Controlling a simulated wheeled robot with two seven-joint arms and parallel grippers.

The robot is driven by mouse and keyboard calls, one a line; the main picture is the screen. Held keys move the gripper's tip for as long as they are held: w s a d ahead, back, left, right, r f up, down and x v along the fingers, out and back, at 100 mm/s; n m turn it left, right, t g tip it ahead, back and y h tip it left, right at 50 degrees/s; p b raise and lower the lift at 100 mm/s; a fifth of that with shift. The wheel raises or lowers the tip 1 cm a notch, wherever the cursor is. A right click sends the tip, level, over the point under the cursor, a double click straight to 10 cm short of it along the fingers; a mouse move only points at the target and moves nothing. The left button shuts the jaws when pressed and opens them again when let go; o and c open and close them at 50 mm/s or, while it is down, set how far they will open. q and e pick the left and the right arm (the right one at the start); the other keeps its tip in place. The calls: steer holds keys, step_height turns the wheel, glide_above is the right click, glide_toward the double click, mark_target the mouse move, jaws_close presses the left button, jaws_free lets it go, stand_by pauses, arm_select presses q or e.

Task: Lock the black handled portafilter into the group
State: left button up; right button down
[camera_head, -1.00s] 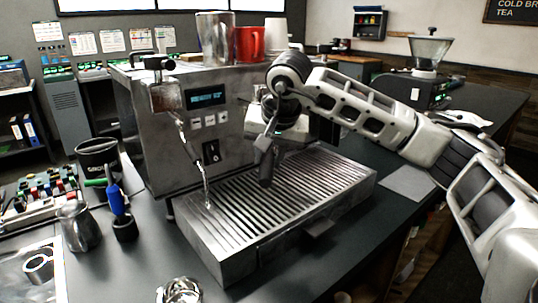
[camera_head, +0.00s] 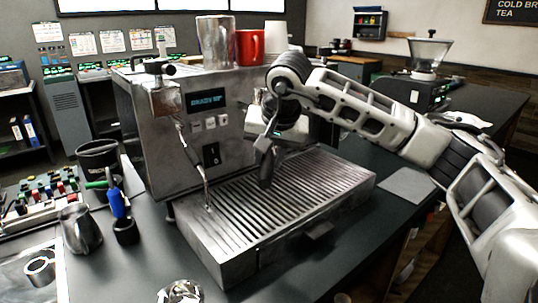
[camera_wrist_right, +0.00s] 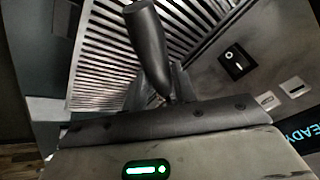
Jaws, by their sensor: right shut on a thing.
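The espresso machine (camera_head: 190,145) stands on the dark counter, with its group under the front right side mostly hidden by my right arm. The black handle of the portafilter (camera_head: 265,168) hangs down at a slant in front of the group, above the drip tray (camera_head: 215,258). It also shows in the right wrist view (camera_wrist_right: 148,45), pointing away from my gripper over the slats. My right gripper (camera_head: 270,137) is shut on the portafilter near the handle's upper end. The portafilter's basket and its seat in the group are hidden. My left gripper is out of view.
A steel pitcher (camera_head: 79,228), a blue-handled tool (camera_head: 117,205) and a black bin (camera_head: 98,160) stand left of the machine. A red mug (camera_head: 250,46) sits on top of it. A grinder (camera_head: 425,70) stands behind right. A grey mat (camera_head: 406,187) lies right of the drip tray.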

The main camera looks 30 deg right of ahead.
steer(key=shift+r+p, duration=0.4)
stand_by(0.8)
steer(key=s+d+n+y+p, duration=0.1)
steer(key=d+n+y, duration=0.2)
steer(key=d+n, duration=0.4)
steer(key=shift+s+n+g+y, duration=0.3)
steer(key=shift+n+g, duration=0.1)
steer(key=shift+n, duration=0.4)
stand_by(0.7)
steer(key=c, duration=1)
jaws_free()
steer(key=shift+a, duration=0.1)
steer(key=shift+c, duration=0.2)
steer(key=shift+s+f, duration=0.1)
